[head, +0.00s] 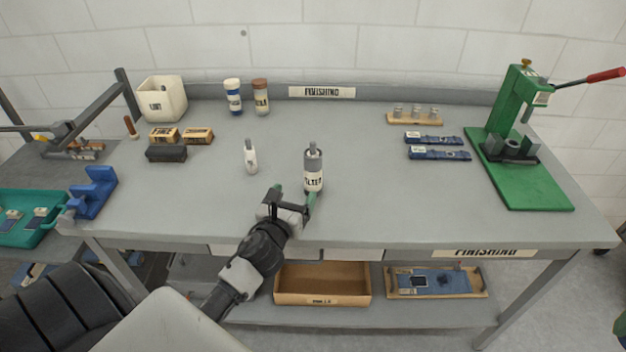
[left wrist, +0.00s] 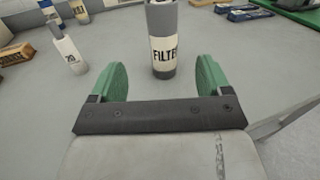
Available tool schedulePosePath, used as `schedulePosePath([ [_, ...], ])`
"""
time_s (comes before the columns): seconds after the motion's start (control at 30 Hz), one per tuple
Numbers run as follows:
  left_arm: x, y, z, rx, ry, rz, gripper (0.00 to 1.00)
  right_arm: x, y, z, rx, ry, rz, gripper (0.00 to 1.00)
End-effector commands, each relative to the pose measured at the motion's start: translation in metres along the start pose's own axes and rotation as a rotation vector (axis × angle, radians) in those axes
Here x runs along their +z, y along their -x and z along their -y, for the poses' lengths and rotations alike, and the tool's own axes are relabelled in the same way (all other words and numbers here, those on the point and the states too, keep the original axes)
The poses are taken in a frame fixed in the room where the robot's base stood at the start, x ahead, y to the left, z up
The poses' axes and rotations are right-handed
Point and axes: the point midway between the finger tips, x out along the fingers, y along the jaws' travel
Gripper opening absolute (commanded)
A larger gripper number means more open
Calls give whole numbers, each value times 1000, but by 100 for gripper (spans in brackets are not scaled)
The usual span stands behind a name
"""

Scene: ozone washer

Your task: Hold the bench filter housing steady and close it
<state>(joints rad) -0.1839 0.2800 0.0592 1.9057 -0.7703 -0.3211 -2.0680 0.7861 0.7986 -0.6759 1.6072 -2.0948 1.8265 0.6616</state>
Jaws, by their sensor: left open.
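The filter housing (head: 313,170) is a grey upright cylinder with a white label, standing near the front middle of the bench. A narrower grey part shows at its top. In the left wrist view the housing (left wrist: 163,40) stands just beyond the fingertips, roughly between their lines, and its top is cut off. My left gripper (head: 294,192) is open and empty, close in front of the housing. Its two green fingers (left wrist: 160,80) are spread apart in the left wrist view and do not visibly touch the housing. My right gripper is not in view.
A small white bottle (head: 250,157) stands left of the housing. Two boxes and a dark block (head: 166,154) lie farther left. Blue strips (head: 440,153) and a green press (head: 520,150) stand right. The grey bench top (head: 370,200) is clear right of the housing.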

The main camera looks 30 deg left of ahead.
Motion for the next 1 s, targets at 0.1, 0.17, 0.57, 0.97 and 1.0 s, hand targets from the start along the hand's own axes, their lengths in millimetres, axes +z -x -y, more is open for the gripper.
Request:
schedulePosePath([
  [0.1,1,-2,0,-8,-40,9,78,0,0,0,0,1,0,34],
  [0.17,1,-2,0,-9,-41,10,78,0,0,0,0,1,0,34],
  [0.57,4,-27,1,-5,-33,9,78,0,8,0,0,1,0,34],
  [0.97,1,-70,1,-7,-34,7,78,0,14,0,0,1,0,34],
  [1.0,1,-70,1,-7,-34,7,78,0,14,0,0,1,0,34],
])
